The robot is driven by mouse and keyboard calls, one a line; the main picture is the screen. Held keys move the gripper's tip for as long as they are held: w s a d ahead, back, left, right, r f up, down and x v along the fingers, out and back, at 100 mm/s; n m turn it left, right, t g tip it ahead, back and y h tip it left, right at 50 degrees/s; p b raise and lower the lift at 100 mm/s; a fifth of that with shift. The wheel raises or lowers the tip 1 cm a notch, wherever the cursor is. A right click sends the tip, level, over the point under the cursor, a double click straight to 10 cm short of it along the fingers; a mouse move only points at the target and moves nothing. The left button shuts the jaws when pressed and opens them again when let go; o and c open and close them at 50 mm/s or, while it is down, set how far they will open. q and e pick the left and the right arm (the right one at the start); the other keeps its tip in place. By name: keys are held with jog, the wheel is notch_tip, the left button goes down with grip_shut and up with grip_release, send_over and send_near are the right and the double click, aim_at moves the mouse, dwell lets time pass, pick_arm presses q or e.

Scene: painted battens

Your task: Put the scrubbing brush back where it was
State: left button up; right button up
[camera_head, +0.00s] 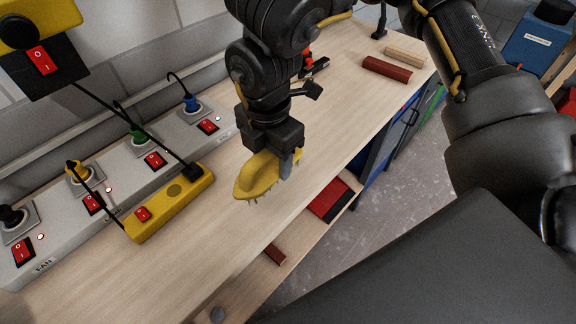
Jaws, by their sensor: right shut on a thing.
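The scrubbing brush (257,174) has a yellow handle and dark bristles pointing down. My right gripper (284,160) is shut on it from above, at its right end. The brush is over the wooden bench (240,237), close to the top. I cannot tell whether its bristles touch the wood. The gripper fingers partly hide the right end of the brush. My left gripper is out of view.
A yellow switch box (172,203) with a cable lies left of the brush. Behind it runs a grey strip (118,185) of sockets and red switches. A red batten (387,69) and a pale batten (405,56) lie at the far end. The front bench is clear.

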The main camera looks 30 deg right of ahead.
jog(key=w+d+f+p, duration=0.2)
jog(key=w+d+f, duration=0.2)
jog(key=w, duration=0.1)
jog(key=w+d+f+p, duration=0.2)
jog(key=w+d+f, duration=0.3)
jog(key=shift+d+f, duration=0.1)
jog(key=shift+f, duration=0.1)
jog(key=shift+w+d+f, duration=0.15)
jog(key=shift+d+f, duration=0.1)
jog(key=shift+f, duration=0.1)
notch_tip(320, 180, down, 2)
jog(key=shift+f+p, duration=0.1)
jog(key=shift+p, duration=0.35)
jog(key=shift+f, duration=0.4)
jog(key=shift+a, duration=0.1)
